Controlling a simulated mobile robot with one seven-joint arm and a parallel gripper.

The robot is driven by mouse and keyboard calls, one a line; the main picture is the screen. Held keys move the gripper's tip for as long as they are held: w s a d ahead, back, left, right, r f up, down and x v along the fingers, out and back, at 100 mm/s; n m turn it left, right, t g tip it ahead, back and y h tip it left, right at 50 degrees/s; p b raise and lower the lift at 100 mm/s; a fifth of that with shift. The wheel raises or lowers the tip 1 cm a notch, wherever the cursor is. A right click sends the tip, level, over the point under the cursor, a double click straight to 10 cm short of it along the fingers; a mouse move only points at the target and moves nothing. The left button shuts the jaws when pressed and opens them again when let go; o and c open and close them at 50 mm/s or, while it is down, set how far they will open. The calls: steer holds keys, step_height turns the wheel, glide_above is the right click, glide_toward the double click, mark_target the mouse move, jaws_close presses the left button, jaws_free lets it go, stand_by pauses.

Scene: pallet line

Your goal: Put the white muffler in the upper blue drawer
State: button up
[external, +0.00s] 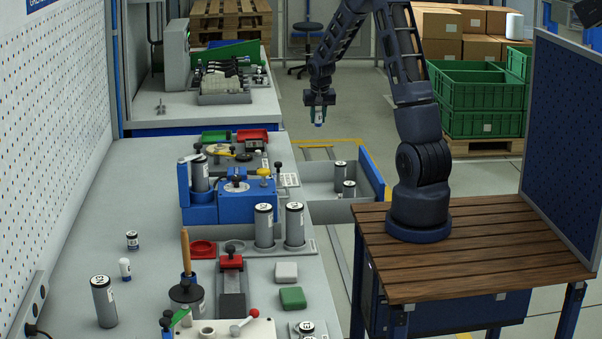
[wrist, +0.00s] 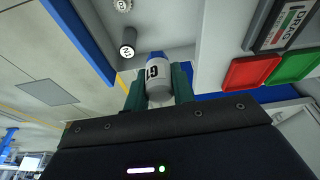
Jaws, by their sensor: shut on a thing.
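My gripper (external: 319,108) is shut on the white muffler (external: 319,118), a small white cylinder with a blue end, and holds it in the air. In the wrist view the muffler (wrist: 158,72) sits between the teal fingers of my gripper (wrist: 158,88), with a dark number on its side. The upper blue drawer (external: 371,173) is pulled out from the bench and has a blue front and a grey inside. Two grey cylinders (external: 340,175) with white tops stand in it. In the wrist view the drawer (wrist: 78,38) lies below and beyond the muffler.
The bench (external: 150,230) holds a blue fixture (external: 233,205), several grey cylinders, a red tray (external: 252,136) and a green tray (external: 216,137). Green crates (external: 480,100) and cardboard boxes stand behind my arm. The air around my gripper looks clear.

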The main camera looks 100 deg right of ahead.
step_height(320, 180, down, 31)
steer(key=shift+r, duration=0.1)
stand_by(0.8)
steer(key=o, duration=1)
steer(key=v, duration=1.2)
